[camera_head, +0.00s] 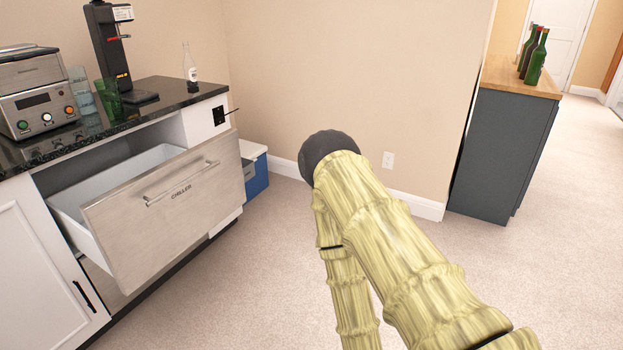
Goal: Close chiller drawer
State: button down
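The chiller drawer (170,215) is at the left, pulled out of the counter unit. It has a brushed steel front marked CHILLER and a bar handle (182,184). Its white inner side wall and part of its inside show behind the front. My arm stands in the middle and lower right of the view, clear of the drawer front and to the right of it. My gripper is not visible in this view.
The dark countertop (160,108) holds a machine (38,92), green glasses (108,100), a black dispenser (112,50) and a bottle (190,68). A blue and white cooler (256,180) sits beyond the unit. A grey cabinet (500,150) stands right. Carpet (245,290) before the drawer is clear.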

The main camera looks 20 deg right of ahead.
aim_at(131, 218)
jog(key=z, duration=0.25)
jog(key=k, duration=0.4)
jog(key=u, duration=1)
jog(key=i, duration=1.65)
jog(key=z, duration=0.75)
jog(key=i, duration=0.45)
jog(key=z, duration=0.5)
